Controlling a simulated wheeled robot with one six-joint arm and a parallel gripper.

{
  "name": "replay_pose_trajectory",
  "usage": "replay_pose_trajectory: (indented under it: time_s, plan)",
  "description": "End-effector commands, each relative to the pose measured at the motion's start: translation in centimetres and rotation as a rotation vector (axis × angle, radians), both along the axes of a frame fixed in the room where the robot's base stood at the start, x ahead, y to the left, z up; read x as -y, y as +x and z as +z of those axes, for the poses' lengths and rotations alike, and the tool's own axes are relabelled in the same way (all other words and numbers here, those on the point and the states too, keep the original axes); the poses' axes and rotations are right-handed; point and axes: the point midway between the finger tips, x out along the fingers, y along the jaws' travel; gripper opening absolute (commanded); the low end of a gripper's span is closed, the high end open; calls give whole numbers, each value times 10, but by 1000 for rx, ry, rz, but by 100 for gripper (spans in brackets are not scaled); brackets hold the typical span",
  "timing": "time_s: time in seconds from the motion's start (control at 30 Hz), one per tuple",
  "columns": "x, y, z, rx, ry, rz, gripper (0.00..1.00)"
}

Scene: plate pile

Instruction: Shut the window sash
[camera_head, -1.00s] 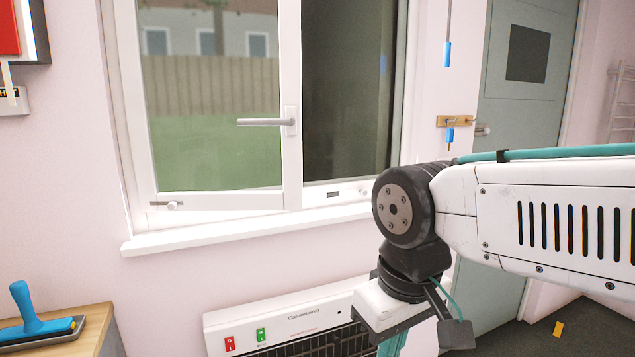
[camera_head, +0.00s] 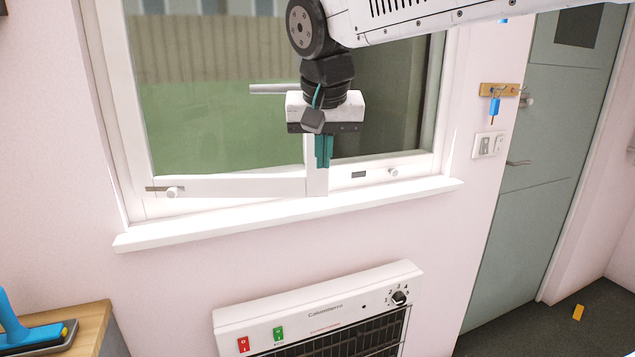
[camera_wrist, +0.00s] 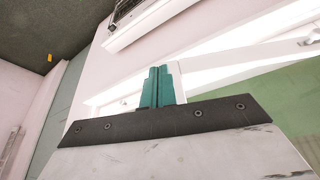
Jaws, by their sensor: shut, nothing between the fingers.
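The window sash (camera_head: 235,187) is a white frame with glass, hinged at the left. It stands ajar, its lower right corner out over the sill (camera_head: 400,195). Its grey handle (camera_head: 272,88) sticks out to the left on the right stile, partly hidden behind my gripper. My gripper (camera_head: 324,164) points down in front of the sash's right stile, its teal fingers together and empty. I cannot tell whether they touch the sash. In the wrist view the shut fingers (camera_wrist: 158,72) show before the white sash frame (camera_wrist: 225,80).
A white heater (camera_head: 320,308) is on the wall below the window. A wooden counter (camera_head: 90,325) with a blue-handled tool (camera_head: 30,330) is at the lower left. A key (camera_head: 494,108) hangs on a hook plate right of the window, beside a grey-green door (camera_head: 545,150).

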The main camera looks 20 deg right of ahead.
Motion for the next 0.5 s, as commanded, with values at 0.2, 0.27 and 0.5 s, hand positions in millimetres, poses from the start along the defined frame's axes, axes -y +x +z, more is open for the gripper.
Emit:
replay_pose_trajectory:
  time_s: [0.2, 0.27, 0.5]
  plan:
    - [-2, 14, -16, 6, 1, -9, 0]
    - [-1, 17, -27, 6, 1, -9, 0]
    - [5, 35, -76, 5, 1, -7, 0]
